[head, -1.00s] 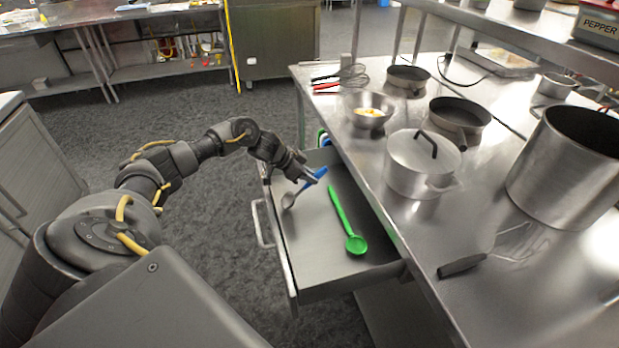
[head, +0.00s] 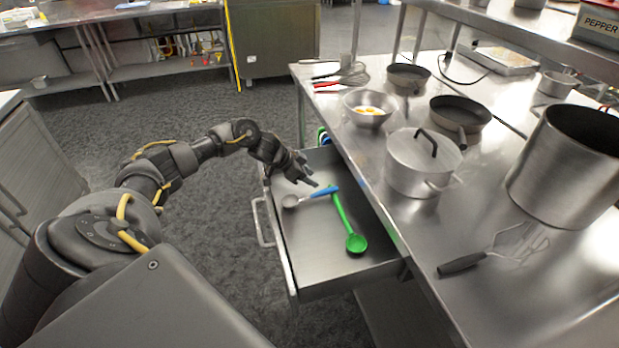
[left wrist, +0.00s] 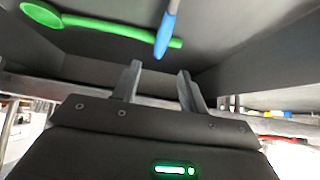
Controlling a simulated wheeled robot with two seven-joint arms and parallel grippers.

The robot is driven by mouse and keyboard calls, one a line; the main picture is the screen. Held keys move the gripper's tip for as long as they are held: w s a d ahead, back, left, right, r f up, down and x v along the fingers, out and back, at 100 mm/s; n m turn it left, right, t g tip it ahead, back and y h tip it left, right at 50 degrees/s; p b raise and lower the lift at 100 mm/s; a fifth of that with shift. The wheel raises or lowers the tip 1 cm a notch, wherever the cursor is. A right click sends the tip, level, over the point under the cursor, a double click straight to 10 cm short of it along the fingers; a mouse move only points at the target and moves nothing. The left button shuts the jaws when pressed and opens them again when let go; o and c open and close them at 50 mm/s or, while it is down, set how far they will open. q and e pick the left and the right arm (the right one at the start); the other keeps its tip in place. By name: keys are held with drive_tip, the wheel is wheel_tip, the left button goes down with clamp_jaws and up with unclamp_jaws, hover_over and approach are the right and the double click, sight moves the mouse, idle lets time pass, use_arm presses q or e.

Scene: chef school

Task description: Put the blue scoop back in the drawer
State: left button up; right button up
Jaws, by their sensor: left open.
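The blue scoop (head: 322,192), with a blue handle and a grey metal bowl, lies in the open drawer (head: 318,282). Its handle end touches or overlaps the upper end of the green scoop (head: 345,222), which lies in the same drawer. My left gripper (head: 311,180) is open and empty, just above and behind the blue handle. In the left wrist view the blue handle (left wrist: 166,36) is ahead of the open fingers (left wrist: 158,84), apart from them, and crosses the green scoop (left wrist: 110,29). My right gripper is not in view.
The steel table (head: 400,225) beside the drawer holds a lidded pot (head: 412,175), a large pot (head: 560,165), pans, a bowl (head: 368,108), whisks and a spatula-like tool (head: 490,250). The drawer handle (head: 262,222) juts out on the left. The drawer's near part is clear.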

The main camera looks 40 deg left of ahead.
use_arm(q)
drive_tip(key=b+v, duration=0.1)
drive_tip(key=v, duration=1)
drive_tip(key=shift+s+r, duration=0.25)
drive_tip(key=shift+r, duration=0.1)
drive_tip(key=shift+a, duration=0.1)
